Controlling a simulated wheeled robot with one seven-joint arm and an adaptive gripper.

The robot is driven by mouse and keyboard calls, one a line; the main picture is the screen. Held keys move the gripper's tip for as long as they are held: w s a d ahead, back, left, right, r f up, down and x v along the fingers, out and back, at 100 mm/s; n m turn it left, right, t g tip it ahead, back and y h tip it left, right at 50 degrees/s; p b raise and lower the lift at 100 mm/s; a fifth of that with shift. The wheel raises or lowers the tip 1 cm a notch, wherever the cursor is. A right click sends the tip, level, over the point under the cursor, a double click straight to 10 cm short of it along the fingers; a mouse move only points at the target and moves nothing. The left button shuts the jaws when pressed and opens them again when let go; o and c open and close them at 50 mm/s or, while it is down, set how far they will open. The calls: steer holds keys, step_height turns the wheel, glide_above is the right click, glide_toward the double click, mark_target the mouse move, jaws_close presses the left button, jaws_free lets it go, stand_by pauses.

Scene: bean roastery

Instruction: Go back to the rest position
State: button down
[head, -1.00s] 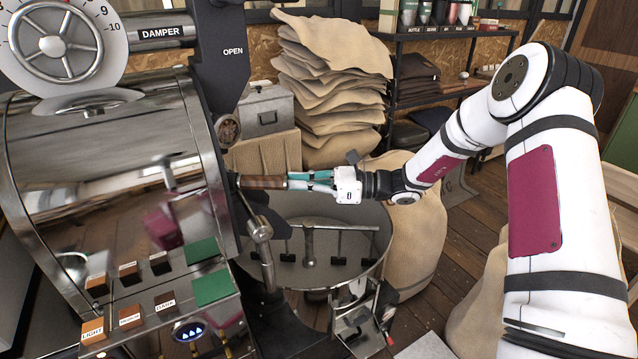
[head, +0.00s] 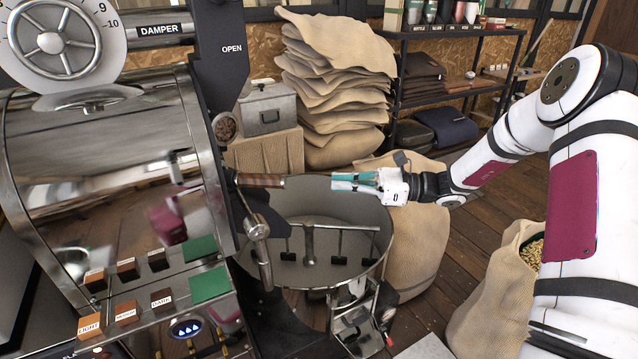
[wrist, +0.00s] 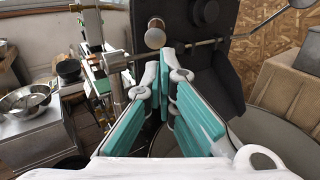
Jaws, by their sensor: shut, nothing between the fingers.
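My gripper (head: 345,182) has teal finger pads and a white body. In the head view it is above the round cooling tray (head: 335,222) of the roaster, pointing left. It is shut and empty. The wooden handle (head: 260,180) on the roaster front lies just left of the fingertips, with a gap between them. In the wrist view, my fingers (wrist: 165,85) point at the dark roaster front, and a round knob (wrist: 155,36) shows beyond them.
The metal roaster drum (head: 110,170) fills the left. Stacked burlap sacks (head: 335,95) and a grey metal box (head: 265,110) stand behind. An open sack of beans (head: 500,290) is at lower right. Wooden floor (head: 470,240) shows between the sacks.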

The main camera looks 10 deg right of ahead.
steer(key=s+a+r+n+g+h, duration=0.25)
steer(key=s+n+h, duration=0.2)
steer(key=s, duration=0.35)
steer(key=s+a+r+n+g+h, duration=0.1)
steer(key=s+r+n+g+h, duration=0.25)
steer(key=s+n, duration=0.4)
steer(key=s+d+r+n+t+h, duration=0.2)
steer(key=s+d+n+t+h, duration=0.1)
steer(key=s, duration=0.5)
steer(key=s+d+r+n+t+h, duration=0.3)
steer(key=s+n+h, duration=0.3)
steer(key=s, duration=0.3)
steer(key=shift+s+d+h, duration=0.3)
steer(key=shift+d, duration=0.1)
steer(key=shift+r, duration=0.1)
